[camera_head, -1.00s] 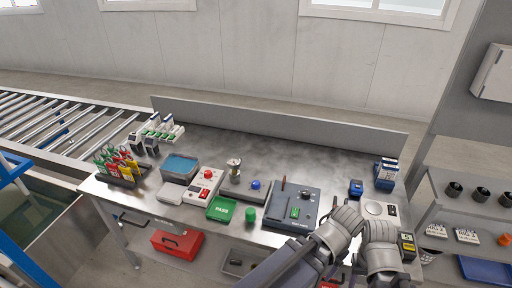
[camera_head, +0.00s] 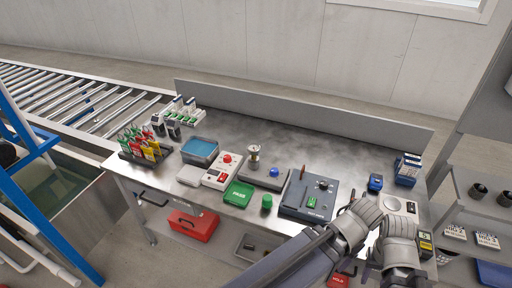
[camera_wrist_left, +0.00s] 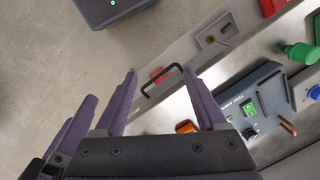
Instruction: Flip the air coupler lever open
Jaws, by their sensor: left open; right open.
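A dark grey test station (camera_head: 300,209) stands at the front of the bench, right of centre. A thin reddish-brown lever (camera_head: 303,173) stands up at its back left; it looks like the coupler lever, though I cannot tell for sure. The station also shows in the left wrist view (camera_wrist_left: 265,95), with the lever (camera_wrist_left: 288,127) beside the green switch. My left gripper (camera_wrist_left: 160,72) is open and empty, its purple fingers apart from the station.
A green button (camera_head: 267,202), a green tray (camera_head: 238,194) and a red-button box (camera_head: 222,172) stand left of the station. A blue device (camera_head: 376,182) and a scale-like unit (camera_head: 397,205) are right. A black handle (camera_wrist_left: 160,80) shows between my left fingers.

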